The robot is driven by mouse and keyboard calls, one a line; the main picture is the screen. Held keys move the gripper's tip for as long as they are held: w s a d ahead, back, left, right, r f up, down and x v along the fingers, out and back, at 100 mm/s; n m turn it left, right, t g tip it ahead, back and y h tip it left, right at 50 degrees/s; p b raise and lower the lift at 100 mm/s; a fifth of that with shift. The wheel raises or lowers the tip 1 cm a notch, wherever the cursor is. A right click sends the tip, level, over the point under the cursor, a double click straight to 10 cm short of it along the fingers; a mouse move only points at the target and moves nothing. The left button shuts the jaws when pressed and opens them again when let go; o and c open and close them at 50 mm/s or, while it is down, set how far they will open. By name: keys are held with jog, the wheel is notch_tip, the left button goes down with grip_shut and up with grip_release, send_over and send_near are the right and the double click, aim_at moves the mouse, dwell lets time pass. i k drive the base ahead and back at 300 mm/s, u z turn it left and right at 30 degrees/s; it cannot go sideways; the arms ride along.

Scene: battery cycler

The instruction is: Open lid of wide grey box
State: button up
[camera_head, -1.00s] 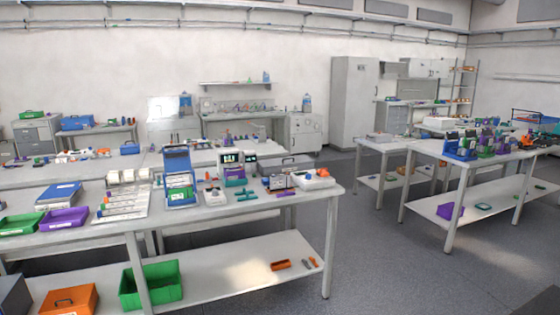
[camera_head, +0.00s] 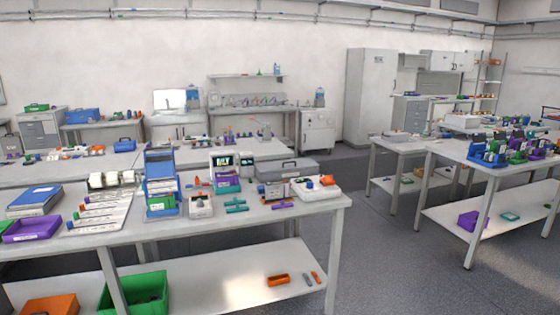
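A wide grey box (camera_head: 285,169) with a dark handle on top stands towards the back right of the near workbench (camera_head: 325,205). Its lid looks shut. Its lower front is partly hidden by small devices standing in front of it. My gripper is not in view.
Around the box stand a white monitor device (camera_head: 224,161), a blue rack (camera_head: 160,180) and a white tray with orange parts (camera_head: 315,187). A green bin (camera_head: 135,295) sits on the lower shelf. Grey floor (camera_head: 375,265) is open between this bench and the right-hand table (camera_head: 480,160).

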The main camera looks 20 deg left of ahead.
aim_at(299, 163)
jog(key=u, duration=0.15)
jog(key=i, duration=0.95)
jog(key=u, duration=0.4)
jog(key=i, duration=0.8)
jog(key=u, duration=0.7)
jog(key=i, duration=0.65)
jog(key=u, duration=1.05)
jog(key=i, duration=0.9)
jog(key=u, duration=0.6)
